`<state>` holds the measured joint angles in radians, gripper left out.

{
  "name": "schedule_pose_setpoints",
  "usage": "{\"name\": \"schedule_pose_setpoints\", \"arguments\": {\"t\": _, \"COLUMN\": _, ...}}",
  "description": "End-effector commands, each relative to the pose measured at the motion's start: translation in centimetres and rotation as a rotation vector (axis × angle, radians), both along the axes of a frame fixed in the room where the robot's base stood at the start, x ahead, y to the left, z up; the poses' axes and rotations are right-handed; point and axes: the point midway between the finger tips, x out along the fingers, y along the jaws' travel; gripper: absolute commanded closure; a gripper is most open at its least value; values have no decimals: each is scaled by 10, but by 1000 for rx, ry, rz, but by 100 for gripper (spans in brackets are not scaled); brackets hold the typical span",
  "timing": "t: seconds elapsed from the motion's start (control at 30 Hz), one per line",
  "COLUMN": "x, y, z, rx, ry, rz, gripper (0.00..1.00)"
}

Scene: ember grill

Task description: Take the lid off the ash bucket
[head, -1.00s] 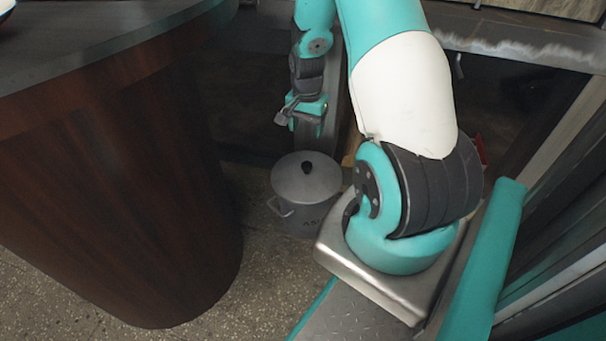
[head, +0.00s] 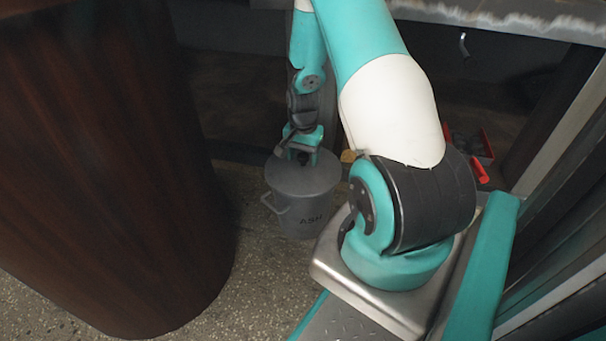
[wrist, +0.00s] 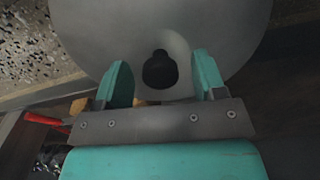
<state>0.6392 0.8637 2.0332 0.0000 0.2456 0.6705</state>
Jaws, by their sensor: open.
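The black lid knob (wrist: 160,70) stands between the two teal fingers of my gripper (wrist: 161,82), with a gap on each side. In the head view my gripper (head: 302,158) is right over the lid and hides most of the knob. The jaws are open and hold nothing.
A dark wooden rounded counter (head: 100,180) stands close at the left. A red-handled item (head: 480,172) lies behind my arm at right, with a red-edged tray or box near it. Speckled floor (head: 240,285) is free in front of the bucket.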

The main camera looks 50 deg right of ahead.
Motion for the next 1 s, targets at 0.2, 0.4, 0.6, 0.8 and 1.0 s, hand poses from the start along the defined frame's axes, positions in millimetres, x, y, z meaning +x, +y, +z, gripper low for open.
{"name": "schedule_pose_setpoints", "arguments": {"t": 0.2, "x": 0, "y": 0, "z": -5, "rx": -1, "ry": -1, "rz": 0, "gripper": 36}}
{"name": "schedule_pose_setpoints", "arguments": {"t": 0.4, "x": 0, "y": 0, "z": -5, "rx": -1, "ry": -1, "rz": 0, "gripper": 73}}
{"name": "schedule_pose_setpoints", "arguments": {"t": 0.6, "x": 0, "y": 0, "z": -4, "rx": -1, "ry": -1, "rz": 0, "gripper": 98}}
{"name": "schedule_pose_setpoints", "arguments": {"t": 0.8, "x": 1, "y": 0, "z": -1, "rx": -2, "ry": -1, "rz": 0, "gripper": 98}}
{"name": "schedule_pose_setpoints", "arguments": {"t": 1.0, "x": 1, "y": 0, "z": 21, "rx": -1, "ry": -2, "rz": 0, "gripper": 98}}
